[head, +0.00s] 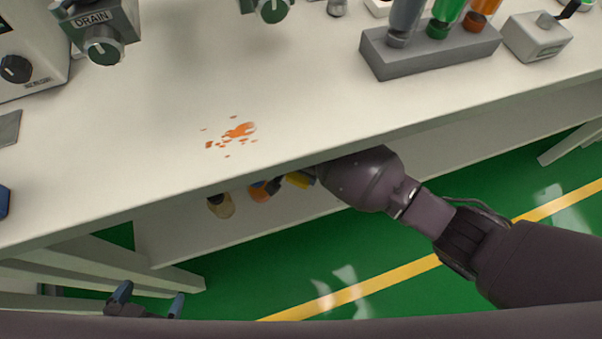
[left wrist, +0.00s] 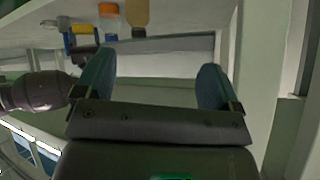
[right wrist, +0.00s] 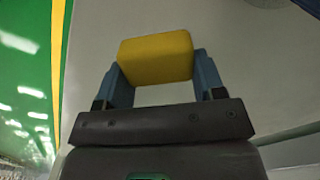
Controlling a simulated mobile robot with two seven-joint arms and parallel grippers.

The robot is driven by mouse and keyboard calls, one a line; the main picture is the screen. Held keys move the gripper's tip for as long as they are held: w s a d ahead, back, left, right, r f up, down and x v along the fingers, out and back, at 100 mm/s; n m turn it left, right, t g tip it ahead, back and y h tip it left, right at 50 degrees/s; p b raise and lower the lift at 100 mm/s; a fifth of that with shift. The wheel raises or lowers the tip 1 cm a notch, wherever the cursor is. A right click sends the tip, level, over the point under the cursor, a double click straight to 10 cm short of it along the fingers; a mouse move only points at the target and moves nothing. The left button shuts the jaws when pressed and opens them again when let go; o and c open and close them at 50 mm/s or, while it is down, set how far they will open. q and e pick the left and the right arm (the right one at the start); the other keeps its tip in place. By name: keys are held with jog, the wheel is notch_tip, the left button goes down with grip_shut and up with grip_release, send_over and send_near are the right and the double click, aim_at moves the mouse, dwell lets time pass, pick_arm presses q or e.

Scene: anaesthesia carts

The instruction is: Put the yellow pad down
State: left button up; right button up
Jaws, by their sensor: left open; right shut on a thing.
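The yellow pad (right wrist: 155,58) is a block held between the fingers of my right gripper (right wrist: 157,82), which is shut on it. In the head view a small part of the pad (head: 300,179) shows below the worktop's front edge, over the lower shelf (head: 180,238). It also shows in the left wrist view (left wrist: 84,29). I cannot tell whether it touches the shelf. My left gripper (head: 150,297) is open and empty, low at the lower left, apart from the pad; its spread fingers show in the left wrist view (left wrist: 155,88).
An orange-capped item (head: 258,192) and a beige bottle (head: 221,206) stand on the shelf left of the pad. The worktop (head: 130,165) overhangs them and has an orange spill (head: 240,130). A grey rack (head: 430,50) stands at the back right. White legs frame the left.

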aim_at(301, 177)
jog(key=shift+f, duration=0.2)
notch_tip(301, 177, down, 3)
jog(key=shift+s+f+b, duration=0.1)
jog(key=shift+s+b, duration=0.05)
jog(key=shift+b, duration=0.5)
jog(key=shift+f, duration=0.25)
jog(key=shift+w+r, duration=0.2)
jog(key=shift+w, duration=0.05)
pick_arm(q)
jog(key=shift+w+d+r, duration=0.1)
jog(key=shift+w+d, duration=0.05)
jog(key=shift+w, duration=0.3)
jog(key=shift+s, duration=0.1)
pick_arm(e)
jog(key=shift+f, duration=0.2)
jog(key=o, duration=1)
jog(key=shift+c, duration=0.2)
